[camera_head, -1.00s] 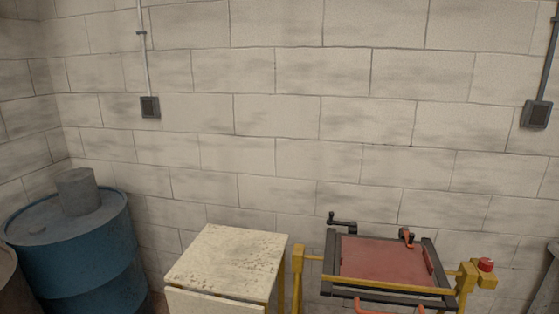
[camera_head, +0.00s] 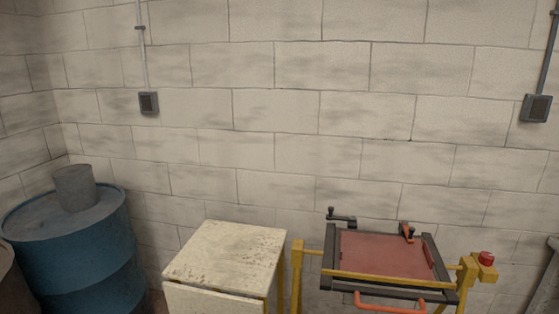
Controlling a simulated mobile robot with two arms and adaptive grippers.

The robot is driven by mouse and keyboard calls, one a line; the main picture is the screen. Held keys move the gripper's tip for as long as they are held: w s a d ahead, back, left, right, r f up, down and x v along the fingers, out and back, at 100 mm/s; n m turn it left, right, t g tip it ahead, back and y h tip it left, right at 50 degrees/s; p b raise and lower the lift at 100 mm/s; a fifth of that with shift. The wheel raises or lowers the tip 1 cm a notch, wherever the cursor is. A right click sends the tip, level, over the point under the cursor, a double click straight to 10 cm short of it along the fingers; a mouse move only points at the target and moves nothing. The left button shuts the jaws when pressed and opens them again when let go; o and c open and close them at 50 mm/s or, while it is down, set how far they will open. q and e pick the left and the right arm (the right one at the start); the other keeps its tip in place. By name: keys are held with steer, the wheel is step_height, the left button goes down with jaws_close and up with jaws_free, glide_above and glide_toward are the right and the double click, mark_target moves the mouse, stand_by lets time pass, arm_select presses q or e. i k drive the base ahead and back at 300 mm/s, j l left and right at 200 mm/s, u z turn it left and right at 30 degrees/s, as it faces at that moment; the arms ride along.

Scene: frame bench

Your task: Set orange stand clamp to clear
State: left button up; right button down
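The frame bench (camera_head: 328,281) stands at the lower right, with a dark frame around a red panel (camera_head: 385,256) and yellow posts. A small orange clamp (camera_head: 407,231) sits at the back right edge of the frame. An orange bar-shaped handle (camera_head: 390,303) runs along the front below the frame. A black crank (camera_head: 341,215) is at the back left corner. I cannot tell which orange part is the stand clamp or how it is set. Neither of my grippers is in view.
A worn cream cabinet (camera_head: 228,250) stands left of the bench. A blue barrel (camera_head: 75,260) with a grey can (camera_head: 75,188) on top is at the far left. A red button (camera_head: 486,258) is on the bench's right post. A block wall (camera_head: 290,110) closes the back.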

mark_target(408, 228)
steer(key=i+j+z, duration=0.2)
steer(key=i+j, duration=0.25)
steer(key=i+j+z, duration=0.2)
steer(key=i+j, duration=0.25)
steer(key=i+j+z, duration=0.2)
steer(key=i+j, duration=0.2)
steer(key=j, duration=0.25)
